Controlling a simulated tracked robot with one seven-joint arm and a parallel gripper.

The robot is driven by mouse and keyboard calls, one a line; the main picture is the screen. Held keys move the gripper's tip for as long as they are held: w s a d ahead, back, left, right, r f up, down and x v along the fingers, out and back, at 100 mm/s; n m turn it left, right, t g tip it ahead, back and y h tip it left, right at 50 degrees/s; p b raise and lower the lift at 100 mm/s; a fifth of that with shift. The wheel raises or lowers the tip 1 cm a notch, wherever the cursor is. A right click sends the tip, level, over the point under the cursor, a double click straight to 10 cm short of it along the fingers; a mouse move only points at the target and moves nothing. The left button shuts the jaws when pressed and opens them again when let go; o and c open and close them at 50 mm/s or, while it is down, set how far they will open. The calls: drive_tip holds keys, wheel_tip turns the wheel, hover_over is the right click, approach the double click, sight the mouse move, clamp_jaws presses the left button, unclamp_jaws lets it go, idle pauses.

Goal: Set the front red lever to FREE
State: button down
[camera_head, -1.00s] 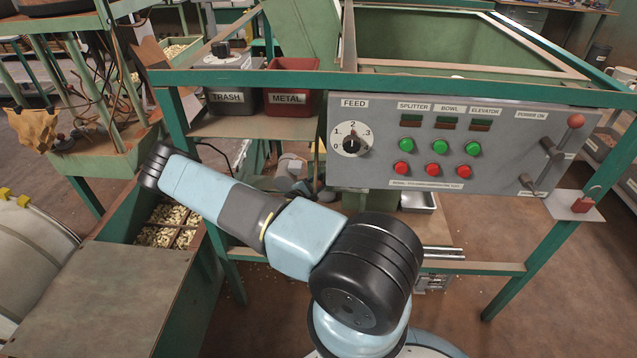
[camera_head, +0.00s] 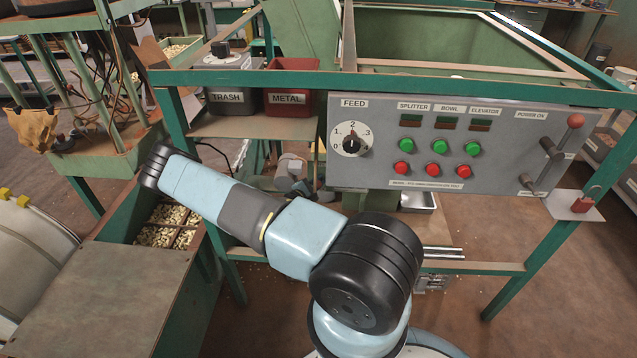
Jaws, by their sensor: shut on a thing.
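I cannot make out a lever marked FREE. A lever with a red ball knob (camera_head: 575,121) stands at the right end of the grey control panel (camera_head: 375,177), near the POWER ON label. A small red piece (camera_head: 583,204) sits on a metal plate at the frame's right post; I cannot tell whether it is a lever. My arm crosses the middle of the view. Small grey and dark parts, likely my wrist, show behind it under the shelf. My gripper's fingertips and whatever they touch are hidden.
The panel has a FEED dial (camera_head: 351,140) and green and red buttons. A TRASH bin (camera_head: 230,101) and a red METAL bin (camera_head: 291,87) stand on the shelf. A green bin with nuts (camera_head: 166,228) is at left. Green frame bars surround the space by my arm.

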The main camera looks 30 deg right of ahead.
drive_tip(key=shift+d+r+y, duration=0.1)
drive_tip(key=shift+r+y, duration=0.05)
drive_tip(key=shift+y, duration=0.15)
drive_tip(key=c, duration=1.2)
unclamp_jaws()
drive_tip(key=v, duration=1.3)
drive_tip(key=shift+a, duration=0.4)
